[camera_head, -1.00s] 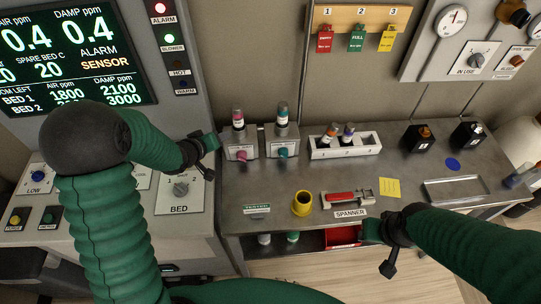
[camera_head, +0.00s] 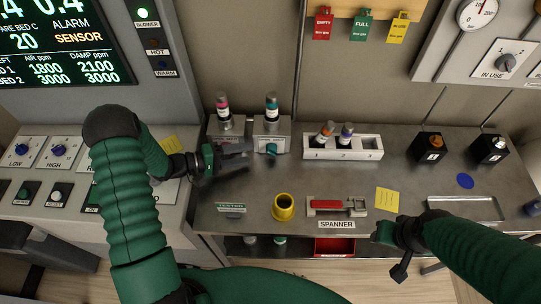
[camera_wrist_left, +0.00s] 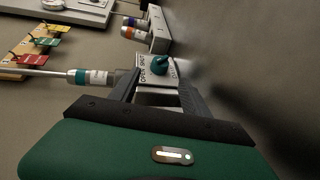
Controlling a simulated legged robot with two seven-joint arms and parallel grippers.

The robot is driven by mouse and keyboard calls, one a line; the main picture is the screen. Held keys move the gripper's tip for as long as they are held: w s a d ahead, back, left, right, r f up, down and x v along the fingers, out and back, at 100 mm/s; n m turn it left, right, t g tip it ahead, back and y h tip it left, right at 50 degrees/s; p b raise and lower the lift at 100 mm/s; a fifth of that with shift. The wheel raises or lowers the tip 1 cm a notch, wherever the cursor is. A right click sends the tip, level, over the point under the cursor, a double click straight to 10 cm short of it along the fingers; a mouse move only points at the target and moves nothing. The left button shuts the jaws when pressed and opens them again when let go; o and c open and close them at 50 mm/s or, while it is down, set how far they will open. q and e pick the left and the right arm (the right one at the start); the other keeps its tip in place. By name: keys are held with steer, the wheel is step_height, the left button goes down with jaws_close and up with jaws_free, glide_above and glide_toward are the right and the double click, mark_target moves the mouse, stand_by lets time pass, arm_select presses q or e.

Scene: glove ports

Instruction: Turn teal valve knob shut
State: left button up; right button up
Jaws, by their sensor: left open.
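The teal valve knob (camera_head: 272,148) sits on the front of a small grey block under an upright teal-banded bottle (camera_head: 271,107) on the bench. In the left wrist view the knob (camera_wrist_left: 159,65) stands on a white plate marked OPEN and SHUT (camera_wrist_left: 152,68). My left gripper (camera_head: 248,156) is open, its fingers pointing at the knob from the left. In the wrist view its fingertips (camera_wrist_left: 157,84) straddle the knob's line, with no visible contact. My right gripper (camera_head: 386,236) is at the bench's front edge, its jaws unclear.
A pink-banded bottle (camera_head: 223,107) stands left of the teal one; its knob is hidden behind my left gripper. A white rack (camera_head: 342,147) with two bottles stands to the right. A yellow cup (camera_head: 283,206) and red spanner (camera_head: 333,205) lie nearer the front.

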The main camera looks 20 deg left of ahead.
mark_target(268, 152)
arm_select(q)
steer(key=shift+s+f, duration=0.1)
steer(key=shift+f, duration=0.1)
steer(key=shift+d, duration=0.25)
steer(key=p+x, duration=0.1)
steer(key=x, duration=0.6)
steer(key=shift+r, duration=0.15)
steer(key=shift+w+d, duration=0.2)
steer(key=shift+d, duration=0.15)
steer(key=shift+s+a, duration=0.1)
steer(key=shift+a, duration=0.2)
steer(key=shift+c, duration=0.4)
steer(key=shift+a, duration=0.25)
steer(key=c, duration=0.5)
steer(key=shift+s+d, duration=0.1)
steer(key=shift+d, duration=0.1)
jaws_close()
arm_select(e)
steer(key=shift+s+a+r, duration=0.15)
steer(key=shift+s+r, duration=0.2)
steer(key=shift+r, duration=0.2)
